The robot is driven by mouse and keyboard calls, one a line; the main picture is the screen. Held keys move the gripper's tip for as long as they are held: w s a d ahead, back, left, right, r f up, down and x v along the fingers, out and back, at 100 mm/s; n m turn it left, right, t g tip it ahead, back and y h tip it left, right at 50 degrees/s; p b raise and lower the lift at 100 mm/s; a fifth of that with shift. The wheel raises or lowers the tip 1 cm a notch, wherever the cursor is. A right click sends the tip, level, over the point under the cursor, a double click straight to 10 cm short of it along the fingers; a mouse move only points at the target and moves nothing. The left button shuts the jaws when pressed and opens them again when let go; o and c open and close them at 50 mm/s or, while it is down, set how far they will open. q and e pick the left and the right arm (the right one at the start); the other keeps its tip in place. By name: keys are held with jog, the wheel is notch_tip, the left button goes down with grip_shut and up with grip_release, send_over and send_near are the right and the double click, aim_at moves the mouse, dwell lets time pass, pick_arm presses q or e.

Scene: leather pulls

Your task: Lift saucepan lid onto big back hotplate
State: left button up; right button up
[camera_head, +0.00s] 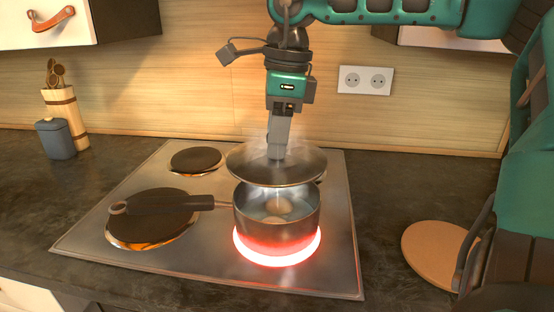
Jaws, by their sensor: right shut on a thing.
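My right gripper (277,152) points down and is shut on the saucepan lid (252,172), a round metal disc. The lid is in the air above and slightly behind the saucepan (277,222), apart from its rim at the front. The open saucepan shows water and a pale round thing inside, and its dark handle (170,205) points left. It stands on a glowing red front right hotplate (300,252). The back right hotplate is mostly hidden behind the lid. A back left hotplate (196,160) is dark and bare. My left gripper is out of view.
The front left hotplate (150,228) is under the saucepan handle. A blue-grey jar (55,140) and a wooden utensil holder (68,112) stand at the back left. A round wooden board (425,248) lies at the right. A socket (365,80) is on the back wall.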

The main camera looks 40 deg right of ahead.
notch_tip(320, 180, up, 12)
jog(key=p, duration=0.2)
jog(key=w+d+f+m+h+p, duration=0.1)
jog(key=w+d+f+m+p, duration=0.1)
jog(key=w+d+f+m, duration=1.3)
jog(key=d+f+n+b, duration=0.1)
jog(key=f, duration=0.2)
jog(key=d+f+n+b, duration=0.1)
jog(key=f+b, duration=0.1)
jog(key=f, duration=0.1)
jog(key=d+f+n+b, duration=0.1)
jog(key=d+f+b, duration=0.1)
jog(key=f, duration=0.1)
jog(key=shift+f+t, duration=0.15)
jog(key=shift+t, duration=0.15)
jog(key=shift+w+f+b, duration=0.1)
jog(key=shift+f+b, duration=0.6)
jog(key=shift+b, duration=0.05)
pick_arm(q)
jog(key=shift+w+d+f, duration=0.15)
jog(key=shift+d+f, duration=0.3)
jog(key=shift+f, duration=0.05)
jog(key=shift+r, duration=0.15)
